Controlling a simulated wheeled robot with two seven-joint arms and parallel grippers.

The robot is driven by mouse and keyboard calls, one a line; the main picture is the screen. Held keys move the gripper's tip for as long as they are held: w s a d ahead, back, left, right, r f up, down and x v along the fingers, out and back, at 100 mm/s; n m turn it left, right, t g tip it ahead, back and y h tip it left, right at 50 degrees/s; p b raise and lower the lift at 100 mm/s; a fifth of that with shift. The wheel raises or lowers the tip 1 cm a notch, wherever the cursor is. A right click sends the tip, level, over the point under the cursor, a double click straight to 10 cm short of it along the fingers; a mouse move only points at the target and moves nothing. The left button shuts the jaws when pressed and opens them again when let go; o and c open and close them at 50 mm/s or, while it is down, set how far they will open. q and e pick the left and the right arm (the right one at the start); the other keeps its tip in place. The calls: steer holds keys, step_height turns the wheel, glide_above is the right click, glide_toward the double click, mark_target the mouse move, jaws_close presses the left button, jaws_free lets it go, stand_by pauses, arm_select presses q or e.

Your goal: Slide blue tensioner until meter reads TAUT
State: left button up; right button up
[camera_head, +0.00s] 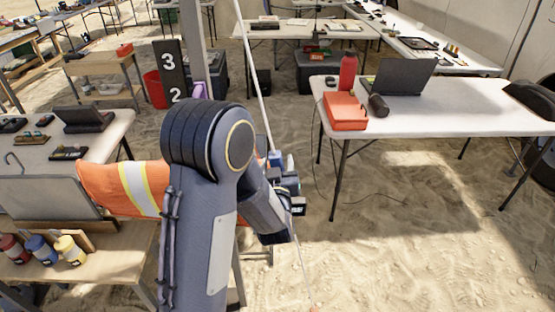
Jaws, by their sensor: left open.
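A pale taut-looking line (256,92) runs down from the top of the camera_head view and passes behind my left arm; a thin part of it shows again lower down. A small blue block (275,159), which looks like the blue tensioner, sits on the line just beyond my left wrist. My left gripper (285,180) is at or right beside this block. It is open, but its fingers are small and partly hidden, so I cannot tell whether they touch it. A small dark box with a display (298,206) is near the wrist; its reading is too small to read.
A white table (440,115) at right bears a red case (345,111), a red bottle (348,70) and a laptop (403,77). A grey pole (194,45) with a 3 and 2 sign (173,75) stands behind my arm. Open sand (400,240) lies at lower right.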

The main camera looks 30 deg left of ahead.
mark_target(275, 154)
arm_select(q)
steer(key=shift+w+a, duration=0.35)
steer(key=shift+w, duration=0.25)
jaws_close()
steer(key=shift+s+a+r+p, duration=0.15)
steer(key=shift+r+p, duration=0.1)
steer(key=shift+r, duration=0.5)
steer(key=shift+a+r+p, duration=0.1)
steer(key=shift+r+p, duration=0.1)
steer(key=shift+r, duration=0.5)
jaws_free()
steer(key=shift+f, duration=0.1)
steer(key=b+v, duration=0.1)
steer(key=v, duration=0.7)
steer(key=shift+b, duration=0.3)
